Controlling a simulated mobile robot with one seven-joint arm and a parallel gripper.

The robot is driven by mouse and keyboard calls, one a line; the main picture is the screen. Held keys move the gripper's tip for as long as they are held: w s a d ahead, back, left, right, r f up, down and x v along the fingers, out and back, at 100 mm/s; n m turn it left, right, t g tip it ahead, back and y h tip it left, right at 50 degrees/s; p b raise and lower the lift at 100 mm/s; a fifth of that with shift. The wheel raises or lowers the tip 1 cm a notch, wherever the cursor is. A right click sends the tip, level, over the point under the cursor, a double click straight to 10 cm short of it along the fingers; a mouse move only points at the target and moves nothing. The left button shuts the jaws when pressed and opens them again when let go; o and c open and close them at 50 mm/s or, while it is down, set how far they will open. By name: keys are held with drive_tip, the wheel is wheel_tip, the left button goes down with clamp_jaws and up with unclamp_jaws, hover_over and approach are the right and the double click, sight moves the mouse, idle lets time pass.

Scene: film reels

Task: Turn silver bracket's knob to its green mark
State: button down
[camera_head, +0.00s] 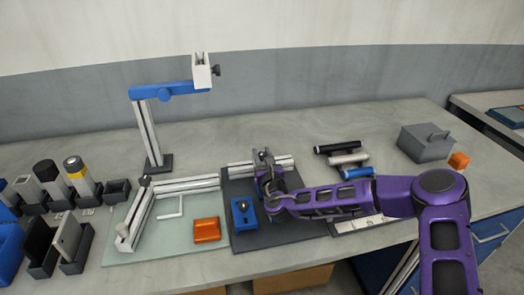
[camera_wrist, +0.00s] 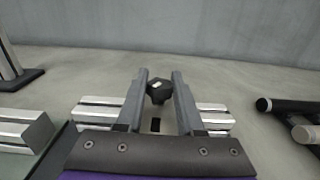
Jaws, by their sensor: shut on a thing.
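My gripper (camera_head: 264,160) reaches over the dark mat to a silver rail piece (camera_head: 240,169), which I take for the silver bracket. In the wrist view my gripper (camera_wrist: 160,78) has its two grey fingers on either side of a black knob (camera_wrist: 158,92) and is shut on it. The knob has a small pale spot on its face. The silver rail (camera_wrist: 210,112) shows on both sides of the fingers. I cannot make out a green mark. In the head view my gripper hides the knob.
A blue block with a dark knob (camera_head: 243,213) sits close in front of my gripper. An orange box (camera_head: 206,229) and silver rails lie on the pale mat (camera_head: 150,246) to the left. Black, white and blue cylinders (camera_head: 357,173) lie right. A grey lidded box (camera_head: 424,144) stands farther right.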

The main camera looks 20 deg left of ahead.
drive_tip(key=shift+m+t+h, duration=0.3)
drive_tip(key=shift+m+h, duration=0.1)
drive_tip(key=shift+h, duration=0.2)
idle(0.3)
drive_tip(key=c, duration=0.5)
unclamp_jaws()
drive_tip(key=shift+c, duration=0.2)
drive_tip(key=v, duration=1.7)
drive_tip(key=shift+s+d, duration=0.1)
drive_tip(key=shift+s, duration=0.1)
